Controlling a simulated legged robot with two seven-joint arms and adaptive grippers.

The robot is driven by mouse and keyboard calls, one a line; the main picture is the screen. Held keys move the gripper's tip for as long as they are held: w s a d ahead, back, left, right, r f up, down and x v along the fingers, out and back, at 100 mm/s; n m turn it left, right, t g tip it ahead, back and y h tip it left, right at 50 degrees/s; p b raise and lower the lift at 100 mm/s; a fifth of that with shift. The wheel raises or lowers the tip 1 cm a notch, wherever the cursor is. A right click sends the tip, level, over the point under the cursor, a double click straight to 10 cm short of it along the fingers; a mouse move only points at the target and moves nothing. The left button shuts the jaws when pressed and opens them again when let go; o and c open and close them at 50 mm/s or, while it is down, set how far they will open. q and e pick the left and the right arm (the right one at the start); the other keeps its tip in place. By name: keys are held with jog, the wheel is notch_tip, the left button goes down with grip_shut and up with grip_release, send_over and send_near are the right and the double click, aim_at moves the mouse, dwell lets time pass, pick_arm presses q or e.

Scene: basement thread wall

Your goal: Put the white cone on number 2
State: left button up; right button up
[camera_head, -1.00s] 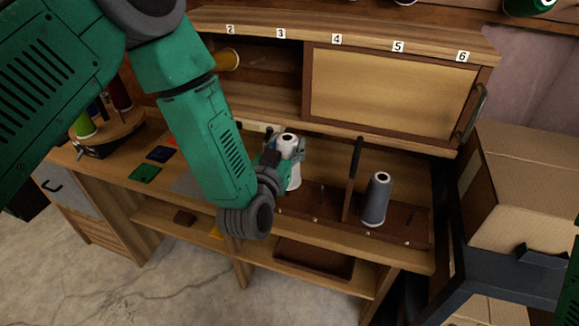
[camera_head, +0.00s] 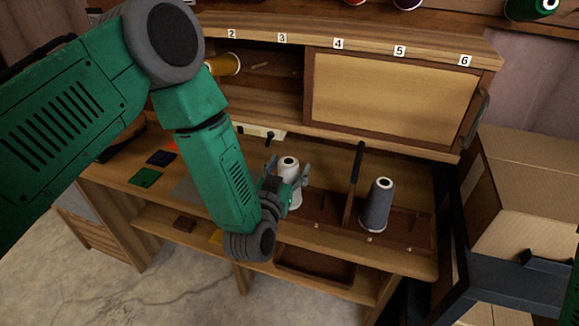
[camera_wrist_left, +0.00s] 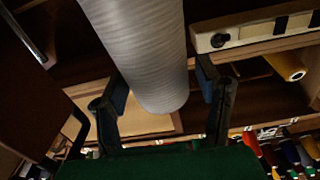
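The white cone (camera_head: 288,168) stands upright at the left part of the brown peg tray (camera_head: 330,212) on the bench. Its lower part is partly hidden by my left gripper. My left gripper (camera_head: 288,176) has its fingers spread on either side of the cone. The left wrist view shows the cone (camera_wrist_left: 145,45) between the fingers (camera_wrist_left: 165,92), with gaps beside it. The number 2 label (camera_head: 231,34) is on the upper shelf edge, left of the number 3 label (camera_head: 282,38). My right gripper is out of view.
A grey cone (camera_head: 377,207) stands on the tray, right of a dark upright handle (camera_head: 356,170). A yellow cone (camera_head: 226,64) lies in the open cabinet below number 2. A sliding panel (camera_head: 390,98) covers the right side. Cardboard boxes (camera_head: 525,190) stand at right.

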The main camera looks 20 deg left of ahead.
pick_arm(q)
jog(key=shift+s+r, duration=0.15)
jog(key=s, duration=0.8)
jog(key=shift+a, duration=0.15)
jog(key=shift+s+b, duration=1.15)
jog(key=shift+s, duration=0.75)
jog(key=s+a+f+g, duration=0.1)
jog(key=s+f+g, duration=0.15)
jog(key=f, duration=0.25)
jog(key=s+a+f+g, duration=0.1)
jog(key=a+f+g, duration=0.15)
jog(key=f, duration=0.35)
jog(key=s+a+f+g, duration=0.4)
jog(key=s+f+g, duration=0.1)
jog(key=s, duration=0.5)
jog(key=s+a+f+g, duration=0.3)
jog(key=s+f+g, duration=0.3)
jog(key=s, duration=0.5)
jog(key=shift+a+g+y, duration=0.3)
jog(key=shift+a+g, duration=0.1)
jog(key=shift+g, duration=0.3)
